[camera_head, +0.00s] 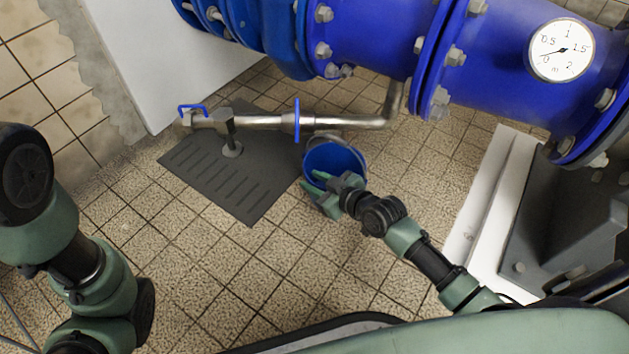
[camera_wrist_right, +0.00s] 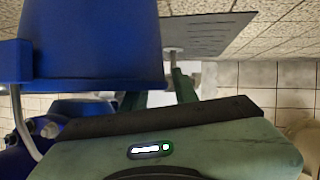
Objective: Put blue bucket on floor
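The blue bucket (camera_head: 338,157) is upright below the grey pipe (camera_head: 350,122) in the head view. Its grey handle (camera_head: 325,137) is raised toward the pipe; I cannot tell whether it hangs there. My right gripper (camera_head: 322,186) is at the bucket's near rim, its green fingers apart, one over the rim and one outside it. In the right wrist view, upside down, the bucket (camera_wrist_right: 95,45) fills the upper left and partly hides one finger of the right gripper (camera_wrist_right: 158,95). Contact with the rim is unclear. My left arm shows at the left; its gripper does not.
The tiled floor (camera_head: 230,270) has free room in front of and left of the bucket. A dark grey slotted plate (camera_head: 220,175) lies left of it. Large blue pipes (camera_head: 370,35) with bolted flanges run above. A white plinth (camera_head: 490,210) stands at the right.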

